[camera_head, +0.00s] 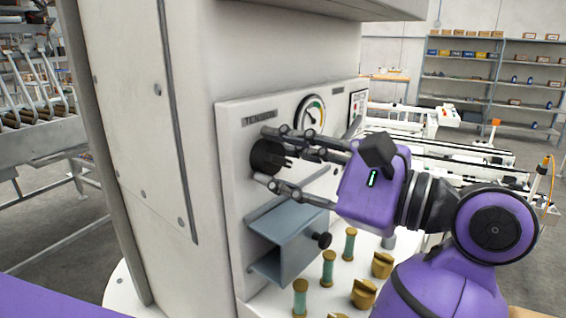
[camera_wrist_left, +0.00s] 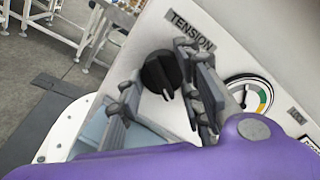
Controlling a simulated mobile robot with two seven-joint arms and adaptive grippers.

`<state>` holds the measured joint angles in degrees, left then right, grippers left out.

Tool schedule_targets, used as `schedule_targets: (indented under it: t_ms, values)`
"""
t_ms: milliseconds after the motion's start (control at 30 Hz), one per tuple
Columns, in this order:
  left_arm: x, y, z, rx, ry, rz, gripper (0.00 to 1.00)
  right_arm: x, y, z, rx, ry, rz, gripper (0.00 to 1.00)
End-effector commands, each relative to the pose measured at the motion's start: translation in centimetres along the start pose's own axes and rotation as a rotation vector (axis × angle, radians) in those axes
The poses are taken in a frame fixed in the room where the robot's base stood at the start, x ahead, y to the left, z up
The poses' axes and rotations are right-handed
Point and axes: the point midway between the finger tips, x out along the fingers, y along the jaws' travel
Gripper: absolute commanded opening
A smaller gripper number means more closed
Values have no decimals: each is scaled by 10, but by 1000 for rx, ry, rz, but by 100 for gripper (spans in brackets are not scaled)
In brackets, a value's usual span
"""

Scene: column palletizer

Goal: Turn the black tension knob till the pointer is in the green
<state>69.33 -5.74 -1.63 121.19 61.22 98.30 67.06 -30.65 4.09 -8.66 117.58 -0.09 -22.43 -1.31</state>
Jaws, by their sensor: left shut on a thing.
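The black tension knob (camera_head: 265,158) is on the white panel below the TENSION label (camera_head: 259,118). My left gripper (camera_head: 276,157) is shut on it, one finger above and one below in the head view. In the left wrist view the knob (camera_wrist_left: 159,74) shows between the fingers, its ridge turned toward the lower right. The round gauge (camera_head: 311,113) is right of the label and also shows in the left wrist view (camera_wrist_left: 249,96). It has a coloured arc with green; its thin dark pointer is too small to read surely, but seems off the green. My right gripper is not in view.
A blue-grey bracket (camera_head: 287,236) with a small black knob (camera_head: 322,240) juts out below the gripper. Green spools (camera_head: 328,268) and brass-coloured pieces (camera_head: 382,265) stand on the white base. Conveyors and shelves are farther back on the right.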

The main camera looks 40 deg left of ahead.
Motion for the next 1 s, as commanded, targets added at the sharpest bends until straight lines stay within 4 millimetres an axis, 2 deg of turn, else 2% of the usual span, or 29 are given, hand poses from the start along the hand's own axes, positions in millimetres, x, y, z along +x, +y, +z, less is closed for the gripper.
schedule_targets:
  t_ms: [433,1000]
  values:
    - [0,5,-3,93,0,6,7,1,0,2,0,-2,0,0]
    - [1,6,-1,443,-23,-19,7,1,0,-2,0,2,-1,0]
